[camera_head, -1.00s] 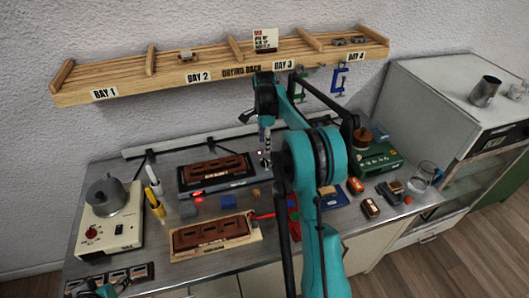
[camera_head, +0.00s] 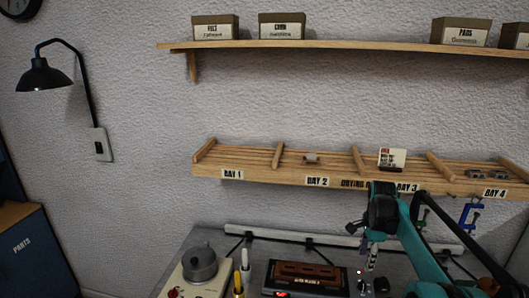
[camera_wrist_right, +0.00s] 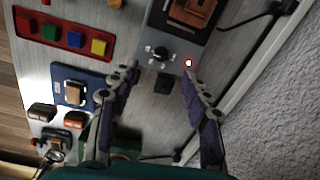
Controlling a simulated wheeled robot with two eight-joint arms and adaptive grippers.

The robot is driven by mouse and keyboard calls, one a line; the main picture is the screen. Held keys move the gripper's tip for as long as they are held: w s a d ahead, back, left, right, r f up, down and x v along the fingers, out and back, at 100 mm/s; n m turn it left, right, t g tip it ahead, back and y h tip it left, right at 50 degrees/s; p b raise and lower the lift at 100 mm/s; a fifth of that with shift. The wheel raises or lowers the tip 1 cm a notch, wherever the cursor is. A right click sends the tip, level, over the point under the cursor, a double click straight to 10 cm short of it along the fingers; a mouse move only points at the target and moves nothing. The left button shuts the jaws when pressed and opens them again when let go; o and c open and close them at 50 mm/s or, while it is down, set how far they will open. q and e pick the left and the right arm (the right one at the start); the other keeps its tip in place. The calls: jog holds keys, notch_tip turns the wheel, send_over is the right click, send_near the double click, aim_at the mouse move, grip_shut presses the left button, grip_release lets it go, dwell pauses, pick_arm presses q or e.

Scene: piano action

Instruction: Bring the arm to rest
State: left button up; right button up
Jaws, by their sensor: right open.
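My right arm (camera_head: 420,245), teal and black, rises from the lower right in the head view. Its gripper (camera_head: 368,268) points down over the back of the metal bench, in front of the drying rack. In the right wrist view the two fingers of the gripper (camera_wrist_right: 160,76) are spread wide apart, with nothing held. A small dark block (camera_wrist_right: 163,84) shows between them, seemingly on the bench below. My left gripper is not in view.
The drying rack (camera_head: 265,185) runs along the wall behind the arm. A blue clamp (camera_head: 470,212) hangs near its right end. A warmer with a pot (camera_head: 200,264) and a dark device (camera_head: 305,280) stand on the bench. The wrist view shows a tray of coloured blocks (camera_wrist_right: 62,38).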

jog(key=s+a+r+n+t+b, duration=0.1)
jog(key=s+a+r+n+t, duration=0.1)
jog(key=s+a+r+n, duration=0.35)
jog(key=s+a+f+n+t+b, duration=0.1)
jog(key=s+a+f+n, duration=0.2)
jog(key=s, duration=0.4)
jog(key=s+a+f+n+t, duration=0.2)
jog(key=s+a+f+n, duration=0.1)
jog(key=s+a+n, duration=0.3)
jog(key=s+a+f+n+t+b, duration=0.1)
jog(key=s+a+f+n, duration=0.3)
jog(key=s, duration=0.5)
jog(key=shift+a+n+t+b, duration=0.3)
jog(key=shift+a+n+b, duration=0.05)
jog(key=shift+a, duration=0.1)
